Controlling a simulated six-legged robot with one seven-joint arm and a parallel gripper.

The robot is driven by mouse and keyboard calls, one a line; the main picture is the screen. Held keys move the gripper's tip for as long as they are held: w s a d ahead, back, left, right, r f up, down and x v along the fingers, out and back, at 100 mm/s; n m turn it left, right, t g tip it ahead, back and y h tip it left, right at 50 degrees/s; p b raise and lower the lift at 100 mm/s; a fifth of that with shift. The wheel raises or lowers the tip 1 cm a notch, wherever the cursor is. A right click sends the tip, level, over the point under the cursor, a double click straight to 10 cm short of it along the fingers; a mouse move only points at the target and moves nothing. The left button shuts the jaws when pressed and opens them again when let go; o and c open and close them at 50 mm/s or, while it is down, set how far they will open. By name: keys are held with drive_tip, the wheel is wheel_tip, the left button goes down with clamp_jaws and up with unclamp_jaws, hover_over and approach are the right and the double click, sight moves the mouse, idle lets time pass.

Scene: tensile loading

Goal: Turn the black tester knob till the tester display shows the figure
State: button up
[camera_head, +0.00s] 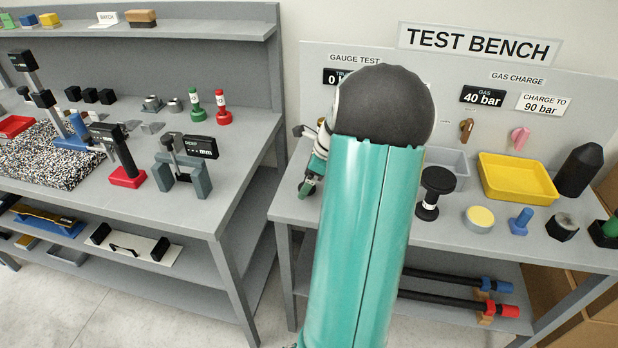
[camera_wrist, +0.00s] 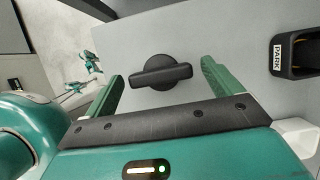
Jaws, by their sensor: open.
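The black tester knob (camera_wrist: 160,73) shows in the wrist view, a round disc with a raised bar grip lying nearly level across the picture, on a grey surface. My gripper (camera_wrist: 162,70) is open, with one green finger left of the knob and one right of it. There is a gap between each finger and the knob, and nothing is held. In the head view my arm hides the knob and most of my gripper. The tester display (camera_head: 335,77) under the GAUGE TEST label is partly covered by my arm; a 0 shows and the rest is hidden.
A black holder labelled PARK (camera_wrist: 296,56) stands right of my gripper in the wrist view. In the head view, the bench right of my arm has a black spool-like part (camera_head: 435,190), a yellow tray (camera_head: 518,192) and a grey bin (camera_head: 447,160). A gas display (camera_head: 483,97) reads 40 bar.

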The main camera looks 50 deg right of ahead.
drive_tip(key=shift+c, duration=0.4)
drive_tip(key=c, duration=0.9)
drive_tip(key=shift+n, duration=0.3)
drive_tip(key=n+g+y, duration=0.1)
drive_tip(key=n, duration=0.3)
drive_tip(key=shift+w+d, duration=0.1)
drive_tip(key=n+g, duration=0.1)
drive_tip(key=n, duration=0.1)
drive_tip(key=n+y, duration=0.1)
drive_tip(key=n, duration=0.2)
drive_tip(key=shift+w+n+g, duration=0.15)
drive_tip(key=shift+n+g, duration=0.15)
drive_tip(key=shift+g, duration=0.1)
drive_tip(key=n+g, duration=0.1)
drive_tip(key=n, duration=0.1)
drive_tip(key=n+g, duration=0.1)
drive_tip(key=n, duration=0.2)
drive_tip(key=shift+w+r+y, duration=0.1)
drive_tip(key=shift+y, duration=0.2)
drive_tip(key=n, duration=0.2)
drive_tip(key=n+g, duration=0.1)
drive_tip(key=n, duration=0.1)
drive_tip(key=shift+w+n+g, duration=0.1)
drive_tip(key=shift+n+g, duration=0.2)
drive_tip(key=shift+h, duration=0.4)
